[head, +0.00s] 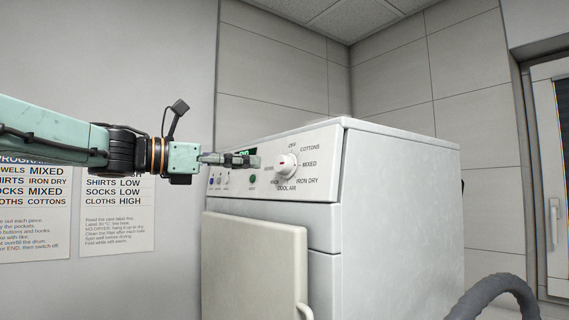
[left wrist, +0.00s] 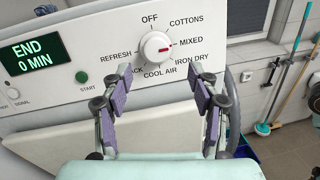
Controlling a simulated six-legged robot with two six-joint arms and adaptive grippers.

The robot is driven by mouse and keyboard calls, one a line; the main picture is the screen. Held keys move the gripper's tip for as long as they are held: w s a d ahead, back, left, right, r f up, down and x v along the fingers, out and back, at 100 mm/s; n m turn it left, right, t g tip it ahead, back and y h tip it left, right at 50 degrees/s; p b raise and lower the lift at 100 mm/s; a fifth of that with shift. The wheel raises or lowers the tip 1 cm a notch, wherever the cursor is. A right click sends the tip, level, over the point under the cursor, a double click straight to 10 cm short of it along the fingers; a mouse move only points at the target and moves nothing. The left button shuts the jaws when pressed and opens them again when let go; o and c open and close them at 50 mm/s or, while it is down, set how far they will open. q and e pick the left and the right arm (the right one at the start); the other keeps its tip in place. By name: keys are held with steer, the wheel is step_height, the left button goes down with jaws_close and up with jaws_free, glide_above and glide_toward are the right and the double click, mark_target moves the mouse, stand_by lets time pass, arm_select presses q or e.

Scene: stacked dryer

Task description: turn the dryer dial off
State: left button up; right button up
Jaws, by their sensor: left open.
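The dryer dial is a white round knob (head: 286,166) with a red mark, on the dryer's front panel. In the left wrist view the dial (left wrist: 156,46) has its red mark toward MIXED, with OFF printed above it. My left gripper (head: 252,161) is just left of the dial in the head view. In the left wrist view the gripper (left wrist: 162,75) is open and empty, with its fingertips below the dial, one to each side. The fingers appear apart from the dial. My right gripper is not in view.
The dryer (head: 390,220) has a closed-looking front door (head: 255,265) below the panel. The display (left wrist: 36,56) reads END 0 MIN, with a green START button (left wrist: 82,77) beside it. A grey hose (head: 495,292) curves at lower right. Printed sheets hang on the left wall.

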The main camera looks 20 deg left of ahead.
mark_target(279, 164)
arm_select(q)
steer(key=p+x, duration=0.2)
steer(key=x, duration=0.4)
steer(key=shift+w, duration=0.2)
steer(key=shift+w+d+p, duration=0.25)
steer(key=shift+d+p, duration=0.1)
steer(key=shift+w+f, duration=0.1)
steer(key=shift+w, duration=0.1)
steer(key=shift+a, duration=0.5)
steer(key=shift+s+d, duration=0.15)
steer(key=shift+d, duration=0.1)
steer(key=shift+c, duration=1.3)
steer(key=shift+d, duration=0.3)
steer(key=c, duration=0.3)
steer(key=shift+a+f, duration=0.1)
steer(key=shift+a, duration=0.2)
steer(key=c, duration=0.3)
steer(key=shift+d, duration=0.1)
steer(key=c, duration=0.3)
